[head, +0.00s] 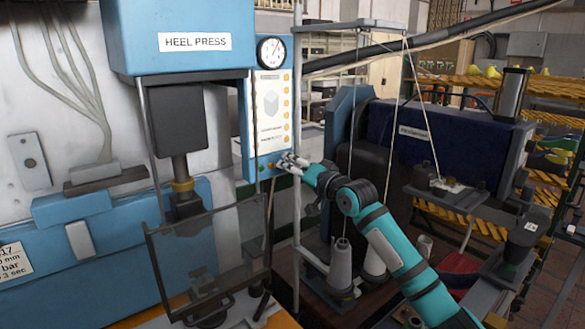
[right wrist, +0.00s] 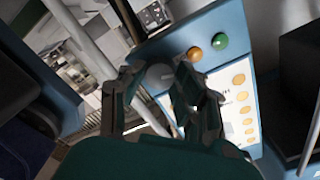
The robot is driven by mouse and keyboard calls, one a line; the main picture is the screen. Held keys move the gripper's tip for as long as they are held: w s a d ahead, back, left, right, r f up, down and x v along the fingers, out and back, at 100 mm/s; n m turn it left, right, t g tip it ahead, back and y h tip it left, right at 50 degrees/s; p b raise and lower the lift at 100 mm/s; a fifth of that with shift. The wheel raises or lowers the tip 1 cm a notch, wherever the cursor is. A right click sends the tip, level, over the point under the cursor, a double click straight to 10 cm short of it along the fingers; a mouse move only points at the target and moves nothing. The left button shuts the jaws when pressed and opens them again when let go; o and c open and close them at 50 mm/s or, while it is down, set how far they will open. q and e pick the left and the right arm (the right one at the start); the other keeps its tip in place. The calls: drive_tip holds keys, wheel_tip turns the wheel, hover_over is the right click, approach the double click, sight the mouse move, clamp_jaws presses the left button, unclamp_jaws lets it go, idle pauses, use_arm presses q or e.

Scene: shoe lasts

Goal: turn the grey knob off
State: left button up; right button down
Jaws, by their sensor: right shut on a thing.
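The grey knob (right wrist: 160,76) sits on the lower end of the blue control panel (head: 250,110), in line with an orange button (right wrist: 194,54) and a green button (right wrist: 220,41). My right gripper (head: 285,160) reaches the panel's lower right corner. In the right wrist view my right gripper (right wrist: 158,82) has one finger on each side of the knob and is shut on it. The fingers cover the knob in the head view, and its pointer cannot be made out. My left gripper is not in view.
The blue heel press (head: 180,65) stands left of the panel, with a clear guard (head: 210,255) below its ram. A pale upright post (head: 297,100) and a thin hanging cord stand close to my right arm. A dark machine (head: 395,150) is at the right.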

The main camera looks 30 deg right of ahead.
drive_tip(key=shift+f+n, duration=0.1)
drive_tip(key=shift+n, duration=1.5)
drive_tip(key=c, duration=0.9)
unclamp_jaws()
drive_tip(key=shift+c, duration=0.2)
drive_tip(key=s+d, duration=0.1)
drive_tip(key=s, duration=1.1)
